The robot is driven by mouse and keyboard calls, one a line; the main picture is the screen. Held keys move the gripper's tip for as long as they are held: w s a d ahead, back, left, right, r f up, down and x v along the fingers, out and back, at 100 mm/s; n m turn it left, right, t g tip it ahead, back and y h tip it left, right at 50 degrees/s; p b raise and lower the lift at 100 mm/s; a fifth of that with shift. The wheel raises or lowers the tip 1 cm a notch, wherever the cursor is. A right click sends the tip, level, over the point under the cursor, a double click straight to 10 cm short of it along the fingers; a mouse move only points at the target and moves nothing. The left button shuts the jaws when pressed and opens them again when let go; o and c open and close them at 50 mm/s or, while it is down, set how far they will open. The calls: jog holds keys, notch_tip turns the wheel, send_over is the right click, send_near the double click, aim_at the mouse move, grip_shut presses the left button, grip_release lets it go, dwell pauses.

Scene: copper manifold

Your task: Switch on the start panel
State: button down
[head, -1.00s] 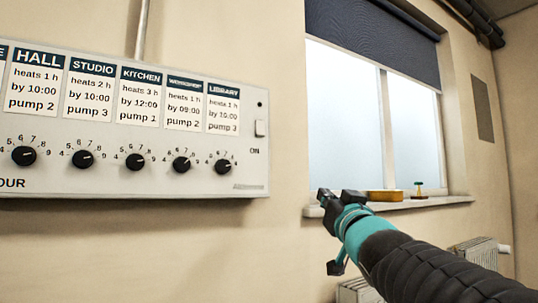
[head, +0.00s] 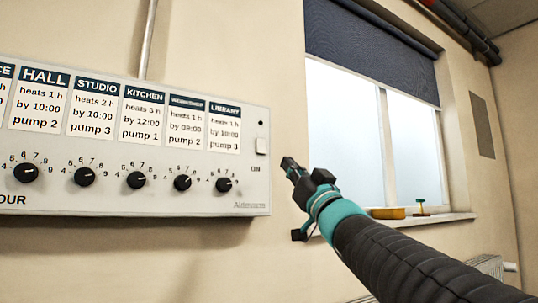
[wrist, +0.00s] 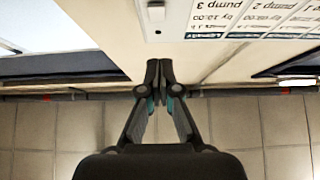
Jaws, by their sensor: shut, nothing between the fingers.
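The start panel (head: 120,198) is a pale grey box on the wall at the left of the head view. It carries room cards and a row of black knobs. A small white rocker switch (head: 261,146) sits near its right edge, above a small label. My gripper (head: 287,163) is shut and empty, a little to the right of the panel and apart from the switch. In the wrist view my shut fingers (wrist: 160,72) meet in the middle, and the panel's corner (wrist: 152,22) with upside-down cards shows above them. The switch is hard to make out there.
A window (head: 345,120) with a dark blind (head: 370,48) is to the right. A yellow object (head: 388,213) and a small green-topped item (head: 420,207) stand on the sill (head: 450,218). A pipe (head: 147,40) rises above the panel. The wall below the panel is clear.

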aim_at(261, 148)
jog(key=x, duration=0.3)
jog(key=f+p+x, duration=0.1)
jog(key=x, duration=0.2)
jog(key=w+p+x, duration=0.1)
jog(key=x, duration=0.2)
jog(key=shift+w+a+f, duration=0.1)
jog(key=shift+w+a, duration=0.05)
jog(key=shift+a, duration=0.3)
jog(key=shift+w+a+f, duration=0.1)
jog(key=shift+w+a, duration=0.25)
jog(key=shift+w, duration=0.2)
